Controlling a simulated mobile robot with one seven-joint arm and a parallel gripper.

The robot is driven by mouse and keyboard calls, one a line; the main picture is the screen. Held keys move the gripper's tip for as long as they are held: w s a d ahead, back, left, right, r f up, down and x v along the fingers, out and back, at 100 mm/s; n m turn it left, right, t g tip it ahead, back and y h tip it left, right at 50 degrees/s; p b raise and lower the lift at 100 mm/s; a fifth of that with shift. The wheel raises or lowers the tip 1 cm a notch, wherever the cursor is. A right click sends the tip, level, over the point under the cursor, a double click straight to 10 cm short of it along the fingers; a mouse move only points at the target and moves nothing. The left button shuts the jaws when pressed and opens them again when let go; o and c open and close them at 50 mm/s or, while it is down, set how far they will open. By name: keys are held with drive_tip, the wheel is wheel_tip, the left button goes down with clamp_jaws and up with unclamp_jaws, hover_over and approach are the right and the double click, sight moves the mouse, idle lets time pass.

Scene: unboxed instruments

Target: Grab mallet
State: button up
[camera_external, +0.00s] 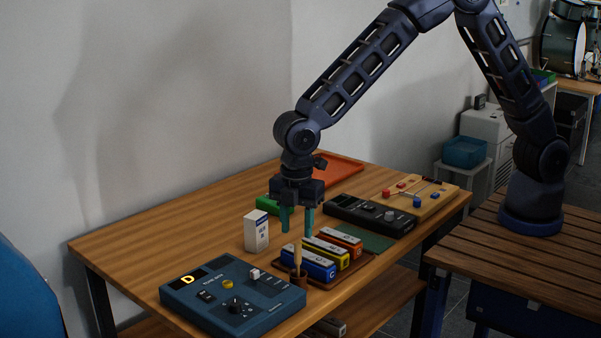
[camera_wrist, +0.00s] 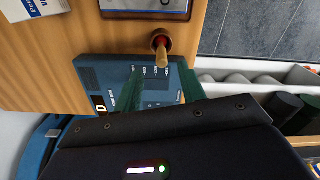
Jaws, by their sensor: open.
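A blue control box (camera_external: 232,298) lies left of the cup. A white carton (camera_external: 256,231) stands behind. A black device (camera_external: 370,215) and orange tray (camera_external: 337,170) lie farther back. Left-rear tabletop is clear.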

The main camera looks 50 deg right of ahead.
sight(298, 242)
drive_tip(key=shift+s+f, duration=0.1)
drive_tip(key=shift+f, duration=3.3)
clamp_jaws()
